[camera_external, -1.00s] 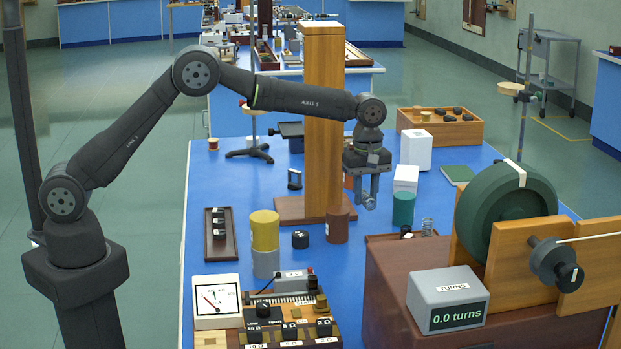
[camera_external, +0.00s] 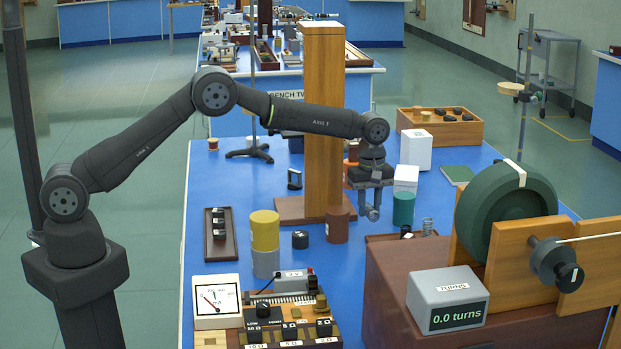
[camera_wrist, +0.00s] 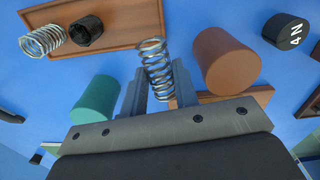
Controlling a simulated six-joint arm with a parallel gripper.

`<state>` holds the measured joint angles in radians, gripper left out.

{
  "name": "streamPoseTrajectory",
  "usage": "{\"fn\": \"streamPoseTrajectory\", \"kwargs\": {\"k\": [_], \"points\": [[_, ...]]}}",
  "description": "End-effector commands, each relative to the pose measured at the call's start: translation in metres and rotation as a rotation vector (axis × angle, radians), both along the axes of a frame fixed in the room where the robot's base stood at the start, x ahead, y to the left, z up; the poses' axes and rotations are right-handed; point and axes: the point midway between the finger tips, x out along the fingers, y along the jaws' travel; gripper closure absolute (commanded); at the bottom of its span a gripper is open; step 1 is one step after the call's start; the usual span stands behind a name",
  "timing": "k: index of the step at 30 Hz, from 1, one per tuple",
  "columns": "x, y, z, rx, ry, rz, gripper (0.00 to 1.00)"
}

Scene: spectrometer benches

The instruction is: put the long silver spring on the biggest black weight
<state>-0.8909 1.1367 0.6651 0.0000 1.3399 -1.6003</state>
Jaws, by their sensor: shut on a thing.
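My gripper (camera_external: 373,212) is shut on a silver coil spring (camera_wrist: 155,68), which stands up between the fingers in the wrist view. In the external view the gripper is above the bench, right of the wooden post, and the held spring is hard to make out. A black cylindrical weight (camera_external: 300,240) stands on the blue bench left of the gripper. In the wrist view this weight (camera_wrist: 287,31) carries the label "4 N" and is apart from the gripper.
A terracotta cylinder (camera_external: 338,226) and a green cylinder (camera_external: 403,209) flank the gripper. Yellow and grey cylinders (camera_external: 265,232) stand left of the weight. A dark tray (camera_external: 220,250) holds small blocks. The green drum (camera_external: 507,212) is at right.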

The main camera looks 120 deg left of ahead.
Motion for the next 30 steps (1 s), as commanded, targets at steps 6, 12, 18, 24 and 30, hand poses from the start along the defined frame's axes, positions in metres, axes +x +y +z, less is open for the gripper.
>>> {"fn": "streamPoseTrajectory", "kwargs": {"k": [6, 12, 18, 24, 30], "points": [[-0.016, 0.04, -0.027, -0.001, 0.001, 0.002, 0.98], [-0.015, 0.037, -0.054, -0.001, 0.0, -0.002, 0.98], [-0.014, 0.037, -0.06, 0.001, -0.002, -0.002, 0.98], [-0.014, 0.037, -0.06, 0.001, -0.002, -0.002, 0.98], [-0.014, 0.037, -0.064, 0.001, -0.002, -0.002, 0.69]]}}
